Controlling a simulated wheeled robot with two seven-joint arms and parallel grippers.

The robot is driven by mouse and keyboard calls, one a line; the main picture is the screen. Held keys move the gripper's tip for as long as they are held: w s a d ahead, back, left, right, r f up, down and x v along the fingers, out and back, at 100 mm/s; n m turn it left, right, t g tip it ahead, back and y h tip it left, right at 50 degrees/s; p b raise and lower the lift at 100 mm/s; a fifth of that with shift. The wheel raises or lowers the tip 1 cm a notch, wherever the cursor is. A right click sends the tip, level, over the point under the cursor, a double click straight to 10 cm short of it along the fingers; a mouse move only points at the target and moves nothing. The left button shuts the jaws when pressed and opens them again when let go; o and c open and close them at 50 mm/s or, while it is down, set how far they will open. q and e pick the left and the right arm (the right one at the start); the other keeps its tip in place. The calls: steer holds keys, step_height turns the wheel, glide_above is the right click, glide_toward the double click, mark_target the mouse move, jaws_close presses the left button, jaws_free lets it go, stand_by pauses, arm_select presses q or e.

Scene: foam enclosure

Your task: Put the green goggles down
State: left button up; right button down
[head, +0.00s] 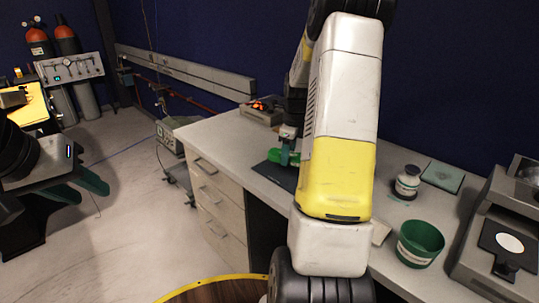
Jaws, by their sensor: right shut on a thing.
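The green goggles (284,157) show as a small green shape low over the desk, partly hidden by my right arm. My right gripper (289,146) is at the goggles, shut on them. They are over a dark mat (272,174) on the desk; I cannot tell whether they touch it. My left gripper (92,191) is at the far left, over the floor away from the desk. Its two teal fingers are apart, with nothing between them.
The grey desk (215,133) has drawers on its left. A green tub (419,242), a white jar (407,182), a teal pad (442,176) and a grey device (500,245) stand at right. An orange-topped tray (263,109) is at the back. My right arm hides the desk's middle.

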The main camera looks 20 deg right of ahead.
steer(key=shift+f, duration=1.8)
steer(key=c, duration=0.6)
jaws_free()
